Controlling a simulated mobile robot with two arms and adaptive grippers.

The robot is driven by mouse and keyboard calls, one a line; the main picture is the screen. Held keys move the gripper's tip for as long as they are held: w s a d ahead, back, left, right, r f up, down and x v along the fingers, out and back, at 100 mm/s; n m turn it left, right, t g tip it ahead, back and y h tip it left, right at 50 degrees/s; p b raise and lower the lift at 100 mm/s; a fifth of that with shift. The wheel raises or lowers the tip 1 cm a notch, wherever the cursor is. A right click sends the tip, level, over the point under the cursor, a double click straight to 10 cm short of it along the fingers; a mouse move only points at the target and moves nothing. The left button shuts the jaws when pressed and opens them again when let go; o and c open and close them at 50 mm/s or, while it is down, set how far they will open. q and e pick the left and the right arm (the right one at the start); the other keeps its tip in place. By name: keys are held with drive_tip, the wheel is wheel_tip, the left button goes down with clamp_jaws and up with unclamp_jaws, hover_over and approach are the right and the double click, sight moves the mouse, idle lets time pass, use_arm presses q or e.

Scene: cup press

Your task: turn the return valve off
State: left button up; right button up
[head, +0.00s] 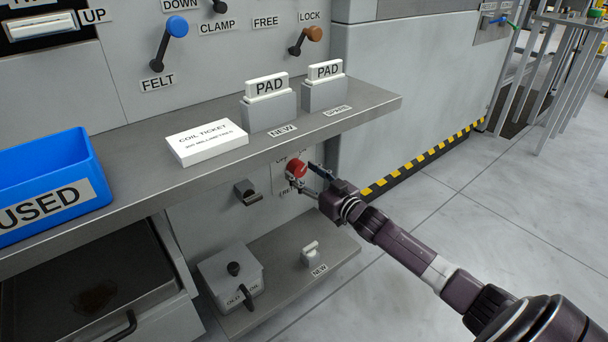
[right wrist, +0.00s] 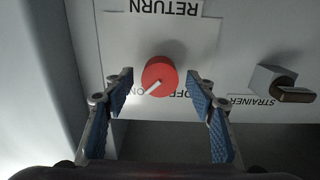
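The return valve is a round red knob (head: 297,168) on the grey panel under the shelf. In the right wrist view the red knob (right wrist: 160,72) sits on a white plate marked RETURN, seen upside down. Its white pointer slants to the lower left, towards the lettering that looks like ON; OFF is at the lower right. My right gripper (head: 309,179) is open in front of the knob. In the right wrist view its blue-padded fingers (right wrist: 160,92) stand on either side of the knob, with gaps showing. My left gripper is not in view.
The shelf (head: 365,108) overhangs the knob, holding pads, a coil ticket (head: 207,143) and a blue bin (head: 45,165). A strainer handle (head: 247,192) is left of the knob. A lower ledge (head: 335,247) carries a grey box (head: 228,275). The floor at right is clear.

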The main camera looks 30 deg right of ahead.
drive_tip(key=c, duration=1.1)
drive_tip(key=shift+c, duration=0.2)
